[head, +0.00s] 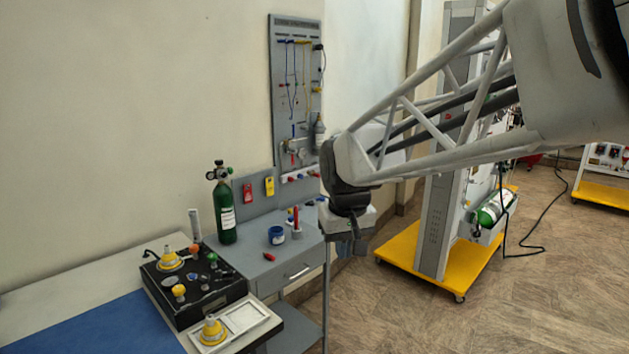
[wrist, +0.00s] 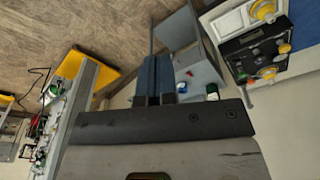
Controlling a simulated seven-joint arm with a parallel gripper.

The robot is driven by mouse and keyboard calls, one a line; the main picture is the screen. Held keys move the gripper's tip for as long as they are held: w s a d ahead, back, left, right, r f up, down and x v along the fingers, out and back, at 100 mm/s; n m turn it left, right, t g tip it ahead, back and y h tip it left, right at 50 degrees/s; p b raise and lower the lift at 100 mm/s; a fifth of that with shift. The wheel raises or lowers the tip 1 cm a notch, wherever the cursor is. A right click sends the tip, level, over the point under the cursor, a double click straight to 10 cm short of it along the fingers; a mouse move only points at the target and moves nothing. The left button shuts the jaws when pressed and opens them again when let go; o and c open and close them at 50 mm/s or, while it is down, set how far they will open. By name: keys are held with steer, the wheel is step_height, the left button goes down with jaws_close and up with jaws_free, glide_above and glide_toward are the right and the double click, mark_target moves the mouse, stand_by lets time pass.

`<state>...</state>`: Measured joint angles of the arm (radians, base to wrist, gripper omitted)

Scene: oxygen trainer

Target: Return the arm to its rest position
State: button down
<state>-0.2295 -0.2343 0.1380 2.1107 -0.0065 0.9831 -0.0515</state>
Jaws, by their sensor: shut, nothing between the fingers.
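My arm reaches in from the upper right of the head view. My gripper (head: 350,246) hangs at its end, pointing down, in front of the right side of the grey cart (head: 238,262). In the wrist view my gripper's two dark blue fingers (wrist: 158,72) lie side by side, shut and empty. Nothing touches the fingertips in either view. The arm and wrist hide part of the area behind them.
A black trainer box (head: 205,302) and a white tray (head: 255,322) with a yellow-based fitting stand on the bench. A green oxygen cylinder (head: 226,210) and a blue-labelled jar (head: 276,236) stand on the cart. A yellow-based column (head: 438,232) stands right. Open floor (head: 520,310) lies front right.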

steer(key=s+d+f+m, duration=0.1)
steer(key=s+d, duration=0.3)
steer(key=s, duration=0.4)
steer(key=s+d+f+m, duration=0.1)
steer(key=s+d, duration=0.3)
steer(key=s, duration=0.4)
steer(key=s+d+f+m+t, duration=0.1)
steer(key=s+d+f, duration=0.2)
steer(key=s, duration=0.5)
steer(key=shift+d+f+h, duration=0.3)
steer(key=shift+d, duration=0.6)
steer(key=shift+w, duration=0.1)
stand_by(1.3)
